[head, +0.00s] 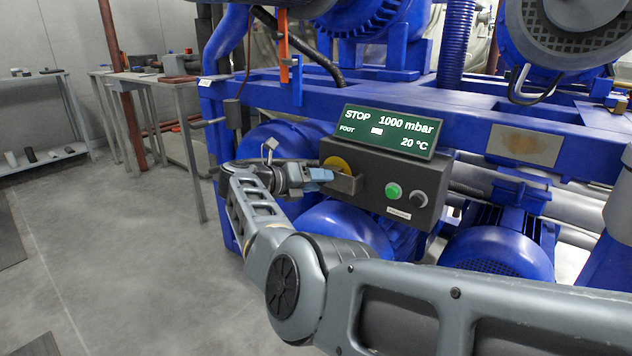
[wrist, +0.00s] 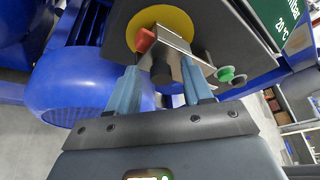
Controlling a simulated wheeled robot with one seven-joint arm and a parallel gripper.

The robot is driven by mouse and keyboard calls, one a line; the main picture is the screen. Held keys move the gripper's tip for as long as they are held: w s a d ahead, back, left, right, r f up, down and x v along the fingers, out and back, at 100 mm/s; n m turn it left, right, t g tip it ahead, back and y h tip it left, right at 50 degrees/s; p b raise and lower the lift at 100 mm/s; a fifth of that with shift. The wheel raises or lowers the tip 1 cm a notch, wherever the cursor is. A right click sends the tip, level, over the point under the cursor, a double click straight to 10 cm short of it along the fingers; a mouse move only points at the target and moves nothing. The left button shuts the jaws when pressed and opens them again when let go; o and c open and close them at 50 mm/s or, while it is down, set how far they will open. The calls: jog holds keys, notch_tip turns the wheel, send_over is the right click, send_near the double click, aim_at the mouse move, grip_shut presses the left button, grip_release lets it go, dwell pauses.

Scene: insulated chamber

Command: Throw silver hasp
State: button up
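The silver hasp (head: 349,184) is a bent metal plate on the front of the grey control box (head: 400,168), beside a yellow disc (head: 338,163). In the wrist view the hasp (wrist: 178,46) runs across the yellow disc (wrist: 176,17), next to a red knob (wrist: 146,38) and a dark stub (wrist: 161,73). My gripper (wrist: 160,72) is open, its two blue-grey fingers spread apart. The fingertips are close to the hasp, with the stub between them; I cannot tell whether they touch the hasp. In the head view my gripper (head: 330,175) is at the box's left side.
A green button (head: 393,190) and a black knob (head: 419,196) are on the box, below a lit display (head: 390,131) reading STOP, 1000 mbar, 20 °C. Blue frame beams (head: 480,135) and blue motors (head: 500,247) surround the box. Open floor (head: 120,250) lies to the left.

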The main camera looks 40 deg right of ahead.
jog(key=v, duration=0.8)
jog(key=shift+p, duration=0.35)
